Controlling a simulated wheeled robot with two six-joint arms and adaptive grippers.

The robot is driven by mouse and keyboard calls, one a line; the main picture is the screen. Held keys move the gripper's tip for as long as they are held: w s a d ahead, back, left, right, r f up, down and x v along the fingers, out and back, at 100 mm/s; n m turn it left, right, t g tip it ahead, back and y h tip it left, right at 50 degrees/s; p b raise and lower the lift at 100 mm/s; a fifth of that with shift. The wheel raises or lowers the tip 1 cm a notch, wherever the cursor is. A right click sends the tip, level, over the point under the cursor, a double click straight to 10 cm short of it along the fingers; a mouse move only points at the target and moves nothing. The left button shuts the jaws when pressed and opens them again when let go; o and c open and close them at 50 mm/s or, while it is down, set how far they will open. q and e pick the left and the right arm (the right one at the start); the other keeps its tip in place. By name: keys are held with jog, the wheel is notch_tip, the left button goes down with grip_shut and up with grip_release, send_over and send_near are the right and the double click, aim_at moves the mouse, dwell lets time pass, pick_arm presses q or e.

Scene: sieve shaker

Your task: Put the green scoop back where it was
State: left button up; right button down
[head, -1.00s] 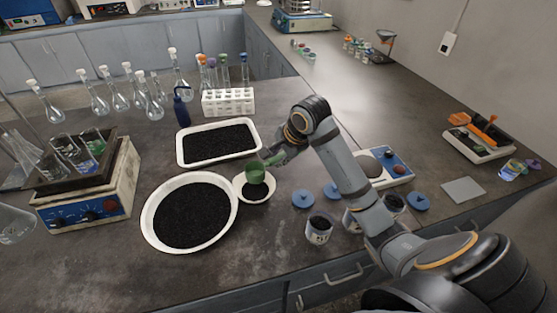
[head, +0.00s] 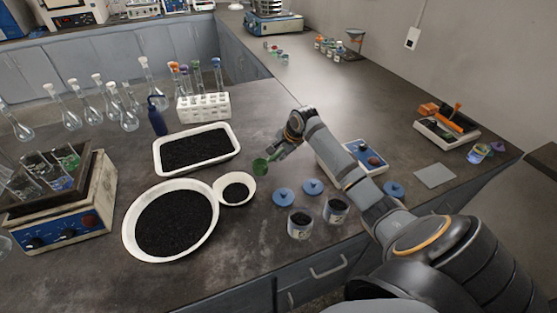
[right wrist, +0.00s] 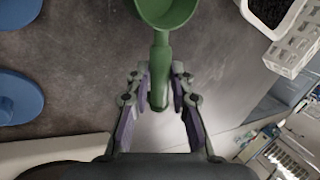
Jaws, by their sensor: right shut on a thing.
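The green scoop (head: 260,166) is held above the bench, just up and right of the small white bowl (head: 250,201) of black grains. My right gripper (head: 273,155) is shut on its handle. In the right wrist view the scoop's cup (right wrist: 167,10) points away past the fingertips (right wrist: 161,82), and the visible part of its inside is plain green. The cup's far side is cut off by the picture edge. My left gripper is not in view.
A large white bowl (head: 128,225) and a white tray (head: 200,169) of black grains are on the left. Blue lids (head: 283,197), jars (head: 300,226) and a balance (head: 365,153) stand near my right arm. Bare bench lies behind the gripper.

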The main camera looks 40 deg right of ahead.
jog(key=shift+d+f, duration=0.2)
jog(key=shift+f, duration=0.2)
notch_tip(320, 180, down, 3)
jog(key=shift+r, duration=0.1)
jog(key=shift+w, duration=0.1)
jog(key=c, duration=1.2)
grip_release()
